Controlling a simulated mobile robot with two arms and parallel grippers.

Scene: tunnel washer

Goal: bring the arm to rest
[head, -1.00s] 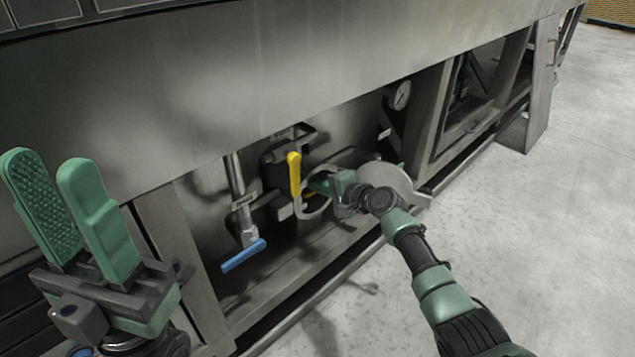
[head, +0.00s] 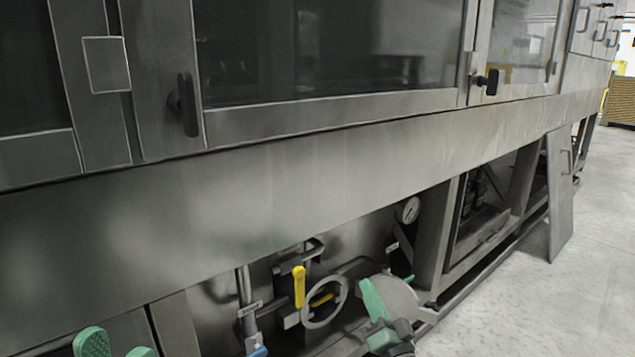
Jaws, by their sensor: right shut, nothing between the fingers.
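My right gripper (head: 373,295) is at the bottom centre of the head view, with green fingers pointing up. It is shut and empty, just right of a grey handwheel (head: 341,306) in the low opening of the machine. A small gap shows between the fingers and the wheel rim in the picture. Most of my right arm is below the frame. My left gripper (head: 118,346) shows only its two green fingertips at the bottom left edge. They stand apart, so it is open, with nothing seen between them.
A yellow lever (head: 299,287) stands left of the handwheel. A blue handle (head: 258,352) is cut by the bottom edge. A pressure gauge (head: 408,210) and a round grey plate (head: 399,297) are to the right. A loose panel (head: 560,190) leans on the machine. The floor (head: 530,310) at right is clear.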

